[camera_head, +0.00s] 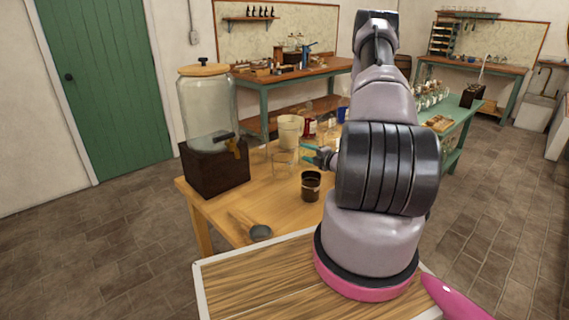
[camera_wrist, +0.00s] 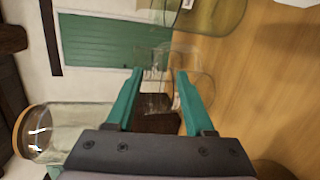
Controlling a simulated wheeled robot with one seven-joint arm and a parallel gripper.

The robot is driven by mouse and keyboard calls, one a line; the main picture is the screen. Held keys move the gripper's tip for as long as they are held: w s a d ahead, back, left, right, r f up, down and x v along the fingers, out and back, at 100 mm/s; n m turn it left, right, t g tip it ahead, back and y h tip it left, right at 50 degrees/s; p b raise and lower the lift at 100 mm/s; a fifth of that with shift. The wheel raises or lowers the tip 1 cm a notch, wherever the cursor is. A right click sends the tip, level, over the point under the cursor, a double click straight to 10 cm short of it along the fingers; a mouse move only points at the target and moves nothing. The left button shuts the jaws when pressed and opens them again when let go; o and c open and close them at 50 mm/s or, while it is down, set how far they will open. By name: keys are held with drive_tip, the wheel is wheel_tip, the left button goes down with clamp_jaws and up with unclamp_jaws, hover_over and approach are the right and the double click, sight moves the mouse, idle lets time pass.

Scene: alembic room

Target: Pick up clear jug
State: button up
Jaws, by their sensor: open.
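A clear glass vessel, seemingly the clear jug (camera_head: 282,165), stands on the wooden table left of my gripper (camera_head: 306,154). My gripper's teal fingers are open, with nothing held between them that I can make out. In the wrist view my gripper (camera_wrist: 159,73) points toward clear glass, likely the same jug (camera_wrist: 155,101), whose outline shows between and beyond the fingers. The glass is see-through and overlaps other glass, so I cannot tell its exact edges or distance. My arm hides the table's right part in the head view.
A large glass dispenser (camera_head: 206,108) on a dark wooden block (camera_head: 214,168) stands at the table's left. A dark cup (camera_head: 311,186) stands at the front, and a cream container (camera_head: 290,131) behind. A grey-ended scoop (camera_head: 261,232) lies near the front edge. More glass (camera_wrist: 215,14) tops the wrist view.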

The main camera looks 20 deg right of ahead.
sight(292, 148)
drive_tip(key=shift+a+x, duration=0.15)
drive_tip(key=shift+x, duration=2.05)
drive_tip(key=shift+a+x, duration=0.1)
drive_tip(key=shift+x, duration=2.15)
drive_tip(key=shift+r, duration=0.2)
clamp_jaws()
drive_tip(key=shift+s, duration=0.1)
